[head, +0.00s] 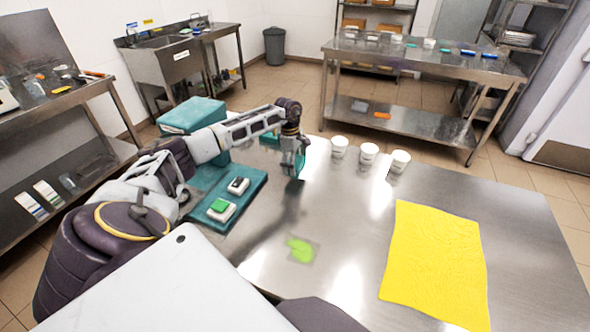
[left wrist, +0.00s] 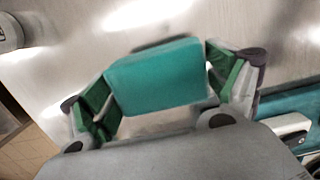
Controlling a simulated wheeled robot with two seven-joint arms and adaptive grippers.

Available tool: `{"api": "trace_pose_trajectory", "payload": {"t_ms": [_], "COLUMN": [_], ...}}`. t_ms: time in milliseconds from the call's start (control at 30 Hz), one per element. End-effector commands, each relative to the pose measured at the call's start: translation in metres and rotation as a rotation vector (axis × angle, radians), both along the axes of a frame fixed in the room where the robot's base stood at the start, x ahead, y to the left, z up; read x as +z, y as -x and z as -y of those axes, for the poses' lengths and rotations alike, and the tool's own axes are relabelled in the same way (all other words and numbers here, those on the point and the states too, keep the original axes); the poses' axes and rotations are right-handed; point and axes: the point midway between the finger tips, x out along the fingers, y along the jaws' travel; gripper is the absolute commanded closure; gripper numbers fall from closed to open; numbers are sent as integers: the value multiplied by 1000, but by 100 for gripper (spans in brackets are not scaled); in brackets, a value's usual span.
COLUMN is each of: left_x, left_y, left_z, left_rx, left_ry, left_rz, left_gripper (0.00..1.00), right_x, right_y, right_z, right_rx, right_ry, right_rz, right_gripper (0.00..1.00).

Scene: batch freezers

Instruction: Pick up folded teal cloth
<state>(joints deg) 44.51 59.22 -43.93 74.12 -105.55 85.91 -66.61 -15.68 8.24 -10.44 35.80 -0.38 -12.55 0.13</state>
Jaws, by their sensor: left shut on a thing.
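The folded teal cloth (left wrist: 158,77) is a thick, flat-sided block between the green-padded fingers in the left wrist view. My left gripper (left wrist: 160,88) is shut on it, with a finger at each side. In the head view my left gripper (head: 294,165) points down over the steel table, left of the white cups. Only a small teal part of the cloth (head: 300,162) shows there among the fingers. I cannot tell whether the cloth touches the table. My right gripper is not in view.
White cups (head: 368,153) stand in a row right of the gripper. A yellow cloth (head: 434,262) lies at the right, and a green patch (head: 301,249) lies in front. A teal tray (head: 247,208) holds small devices; a teal block (head: 193,114) is behind it. The table's middle is free.

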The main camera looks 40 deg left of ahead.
Motion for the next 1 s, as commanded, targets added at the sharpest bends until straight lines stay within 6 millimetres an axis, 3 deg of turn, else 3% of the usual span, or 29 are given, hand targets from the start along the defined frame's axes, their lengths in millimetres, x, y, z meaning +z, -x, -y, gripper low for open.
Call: {"api": "trace_pose_trajectory", "payload": {"t_ms": [200, 400, 700, 967, 1000], "left_x": [34, 55, 62, 62, 62], "left_y": [0, 0, 0, 0, 0], "left_z": [0, 0, 0, 0, 0], "left_rx": [0, 0, 1, 1, 1], "left_ry": [-1, 0, 1, 0, 0], "left_rz": [3, 1, 1, 0, 0], "left_gripper": [35, 35, 35, 35, 13], "right_x": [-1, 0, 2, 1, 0], "right_y": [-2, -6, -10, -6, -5], "right_z": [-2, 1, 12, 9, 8], "right_rx": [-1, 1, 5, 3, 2], "right_ry": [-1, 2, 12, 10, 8], "right_rz": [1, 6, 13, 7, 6], "right_gripper": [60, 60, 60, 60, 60]}}
